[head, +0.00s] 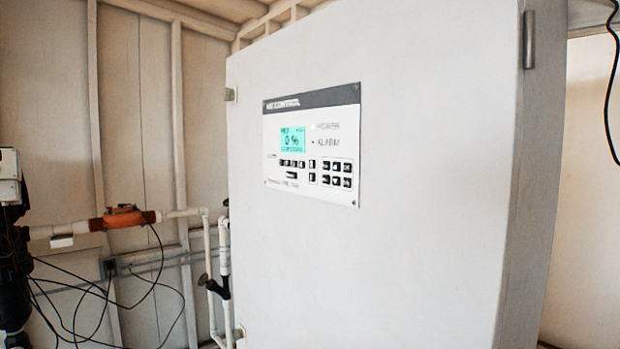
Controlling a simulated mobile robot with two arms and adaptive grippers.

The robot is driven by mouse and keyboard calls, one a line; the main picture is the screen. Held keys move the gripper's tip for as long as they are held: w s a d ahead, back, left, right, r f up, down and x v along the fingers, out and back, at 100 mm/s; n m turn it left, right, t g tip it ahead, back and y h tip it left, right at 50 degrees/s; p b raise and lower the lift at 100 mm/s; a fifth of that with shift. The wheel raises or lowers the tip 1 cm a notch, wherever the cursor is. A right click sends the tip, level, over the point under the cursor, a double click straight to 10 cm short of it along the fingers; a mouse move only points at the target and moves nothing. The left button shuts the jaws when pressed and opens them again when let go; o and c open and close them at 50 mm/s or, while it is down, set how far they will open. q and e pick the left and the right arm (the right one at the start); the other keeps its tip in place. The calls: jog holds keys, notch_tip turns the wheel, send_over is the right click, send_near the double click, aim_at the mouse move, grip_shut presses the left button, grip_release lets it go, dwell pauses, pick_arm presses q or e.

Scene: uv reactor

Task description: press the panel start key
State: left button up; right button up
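The control panel (312,143) is a white plate with a dark title strip, set on the front of a large white cabinet (400,255). Its lit green display (292,139) shows a reading that looks like "0 %". Black keys (337,175) sit below and to the right of the display in small groups. Their labels are too small to read, so I cannot tell which one is the start key. Neither of my grippers is in view.
White pipes (207,250) and an orange fitting (128,216) run along the wall left of the cabinet. Loose black cables (95,300) hang below them. Dark equipment (12,240) stands at the far left edge. The space before the panel looks clear.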

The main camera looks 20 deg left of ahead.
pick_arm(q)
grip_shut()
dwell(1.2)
